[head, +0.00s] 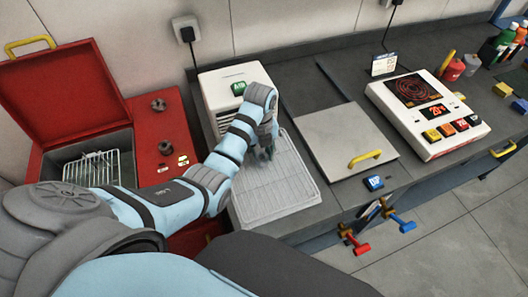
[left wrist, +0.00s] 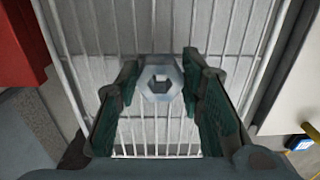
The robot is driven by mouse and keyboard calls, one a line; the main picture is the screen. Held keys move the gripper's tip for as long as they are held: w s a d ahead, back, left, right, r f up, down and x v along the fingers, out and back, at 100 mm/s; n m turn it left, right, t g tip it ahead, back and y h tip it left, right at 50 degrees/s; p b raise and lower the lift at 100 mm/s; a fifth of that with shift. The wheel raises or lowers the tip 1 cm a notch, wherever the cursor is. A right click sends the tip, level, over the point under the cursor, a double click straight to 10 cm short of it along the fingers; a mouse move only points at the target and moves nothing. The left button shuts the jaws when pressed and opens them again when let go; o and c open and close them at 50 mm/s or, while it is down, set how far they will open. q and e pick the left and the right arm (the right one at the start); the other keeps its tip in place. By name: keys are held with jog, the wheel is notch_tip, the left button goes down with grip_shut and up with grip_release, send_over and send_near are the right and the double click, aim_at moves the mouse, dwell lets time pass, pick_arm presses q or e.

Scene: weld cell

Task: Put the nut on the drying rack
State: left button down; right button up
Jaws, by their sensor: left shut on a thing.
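My left gripper (head: 266,153) is over the far left part of the white wire drying rack (head: 282,190) in the head view. In the left wrist view, its dark green fingers (left wrist: 160,100) are shut on a silver hexagonal nut (left wrist: 161,80), held between the fingertips. The rack's wires (left wrist: 225,25) lie below the nut there. I cannot tell whether the nut touches the wires. In the head view the nut is hidden by the gripper. The rack looks empty otherwise. My right gripper is not in view.
A white unit with a green display (head: 238,87) stands behind the rack. A red machine with an open lid (head: 62,92) and a wire basket (head: 92,168) is at left. A grey lid with a yellow handle (head: 345,140) and a white hotplate (head: 425,112) are to the right.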

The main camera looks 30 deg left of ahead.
pick_arm(q)
jog(key=shift+f, duration=0.1)
jog(key=c, duration=1.1)
grip_release()
jog(key=shift+w, duration=0.1)
jog(key=shift+d, duration=0.1)
